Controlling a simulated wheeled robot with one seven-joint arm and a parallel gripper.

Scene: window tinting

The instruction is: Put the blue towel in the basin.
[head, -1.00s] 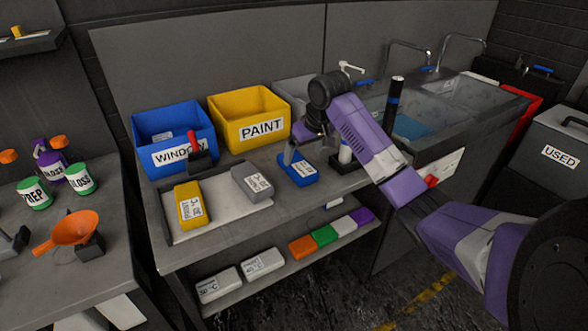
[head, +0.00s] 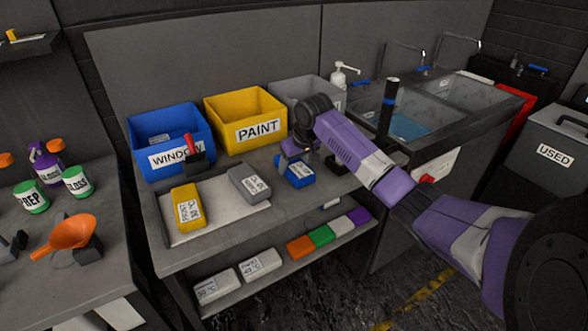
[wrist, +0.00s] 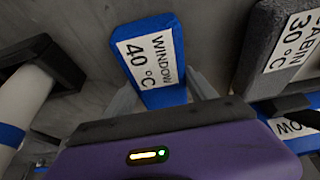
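The blue towel (head: 300,175), a folded block with a white label, lies on the workbench right of the grey towel. In the wrist view the blue towel (wrist: 152,62) reads "WINDOW 40 °C". My gripper (head: 291,162) is low, right at the towel. In the wrist view my gripper's fingers (wrist: 163,98) are apart, one on each side of the towel's near end; I cannot tell whether they touch it. The sink basin (head: 432,136) is at the right, with a blue patch inside its left part. My arm hides some bench in front of it.
A yellow towel (head: 187,207) and grey towel (head: 249,184) lie on a tray (head: 222,214). Blue (head: 170,137) and yellow (head: 246,119) bins stand behind. A white pump bottle (head: 339,78) is at the back.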

